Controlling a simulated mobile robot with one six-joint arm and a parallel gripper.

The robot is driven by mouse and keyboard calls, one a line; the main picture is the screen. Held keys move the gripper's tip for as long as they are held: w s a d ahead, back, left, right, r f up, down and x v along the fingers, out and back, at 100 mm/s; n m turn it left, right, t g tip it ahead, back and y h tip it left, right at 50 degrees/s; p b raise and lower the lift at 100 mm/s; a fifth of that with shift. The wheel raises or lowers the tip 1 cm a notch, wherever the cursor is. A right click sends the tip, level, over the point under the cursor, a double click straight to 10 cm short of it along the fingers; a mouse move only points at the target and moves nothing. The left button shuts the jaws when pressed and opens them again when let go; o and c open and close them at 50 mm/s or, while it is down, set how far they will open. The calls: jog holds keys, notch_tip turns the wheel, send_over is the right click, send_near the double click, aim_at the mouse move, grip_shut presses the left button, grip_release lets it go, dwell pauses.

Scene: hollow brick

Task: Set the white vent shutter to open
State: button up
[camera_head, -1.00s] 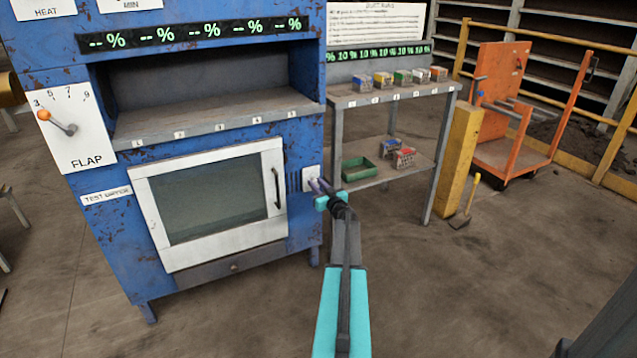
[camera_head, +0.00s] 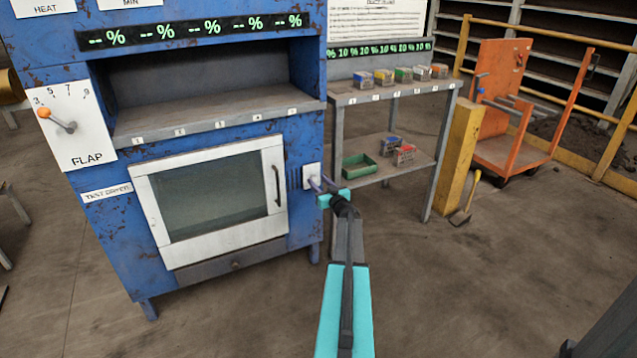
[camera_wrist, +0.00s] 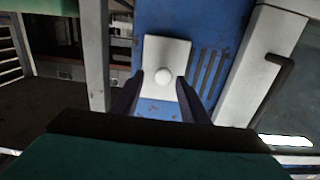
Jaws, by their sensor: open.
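The white vent shutter (camera_head: 311,172) is a small white plate on the right end of the blue dryer's front, beside dark slots. I cannot tell whether the fingers touch the knob.
The blue dryer (camera_head: 215,135) has a glass door with a dark handle (camera_head: 277,186) just left of the shutter. A FLAP dial (camera_head: 72,125) is at the far left. A grey shelf table (camera_head: 400,92) with small bricks and a green tray (camera_head: 360,166) stands to the right. Floor in front is clear.

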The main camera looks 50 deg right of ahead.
jog(key=p+v, duration=0.1)
jog(key=v, duration=1.2)
jog(key=shift+s+p, duration=0.2)
jog(key=shift+p, duration=0.2)
